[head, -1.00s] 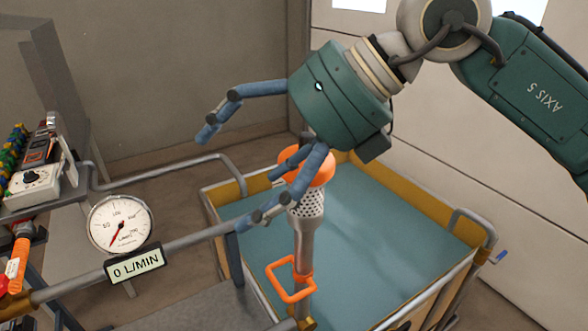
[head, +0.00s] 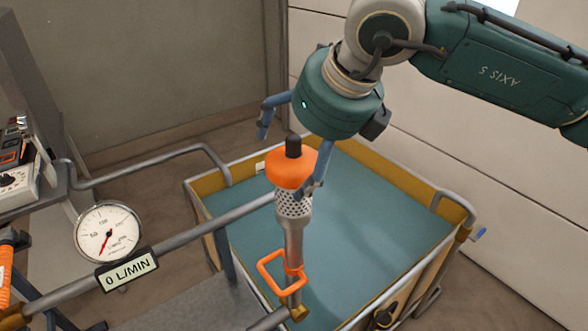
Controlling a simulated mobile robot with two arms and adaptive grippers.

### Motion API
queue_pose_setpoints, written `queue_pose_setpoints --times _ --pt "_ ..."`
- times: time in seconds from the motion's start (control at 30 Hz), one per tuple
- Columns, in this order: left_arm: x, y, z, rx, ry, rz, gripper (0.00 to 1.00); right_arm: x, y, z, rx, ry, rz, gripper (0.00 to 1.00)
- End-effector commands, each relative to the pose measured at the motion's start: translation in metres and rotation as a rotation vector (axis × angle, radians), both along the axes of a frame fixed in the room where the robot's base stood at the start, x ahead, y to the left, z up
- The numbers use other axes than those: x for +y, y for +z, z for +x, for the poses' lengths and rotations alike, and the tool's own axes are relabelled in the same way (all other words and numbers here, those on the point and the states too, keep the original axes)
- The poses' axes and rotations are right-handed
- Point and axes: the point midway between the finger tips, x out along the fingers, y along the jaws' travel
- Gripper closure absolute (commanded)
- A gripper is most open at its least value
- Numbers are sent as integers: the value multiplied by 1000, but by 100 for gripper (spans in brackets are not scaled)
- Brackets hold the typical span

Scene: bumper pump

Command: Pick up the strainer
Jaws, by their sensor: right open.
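The strainer (head: 294,206) is a perforated metal cylinder with an orange collar (head: 287,168) and a dark knob (head: 293,146) on top. It stands upright at the upper end of a metal pipe (head: 294,242). My right gripper (head: 287,160) is open above it, pointing down. One blue finger is to the left of and above the collar; another overlaps the collar's right side in the picture. I cannot tell whether that finger touches it. Nothing is held. My left gripper is not in view.
An orange handle (head: 278,273) sits on the pipe below the strainer. A tank of blue-green water (head: 385,215) with a yellow rim is behind. A round gauge (head: 108,231) and a display reading 0 L/MIN (head: 128,271) are at the left, along a horizontal pipe.

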Motion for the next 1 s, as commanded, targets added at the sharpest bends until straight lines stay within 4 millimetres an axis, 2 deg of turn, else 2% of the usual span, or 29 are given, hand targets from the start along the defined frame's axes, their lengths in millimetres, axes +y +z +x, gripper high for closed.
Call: queue_pose_setpoints --times 0.03,0.1,0.23,0.43,0.6,0.7,1.0 --pt "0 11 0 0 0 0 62 3 -2 2 4 2 -1 4" --pt "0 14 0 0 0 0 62 5 -11 6 3 3 -1 4" --pt "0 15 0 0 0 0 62 8 -19 9 1 3 1 4" --pt "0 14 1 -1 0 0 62 8 -20 9 1 2 1 4" --pt "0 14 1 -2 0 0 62 8 -20 9 0 2 2 38" --pt "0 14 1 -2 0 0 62 8 -20 9 0 2 2 54" --pt "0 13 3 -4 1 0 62 8 -17 10 -4 1 3 54"
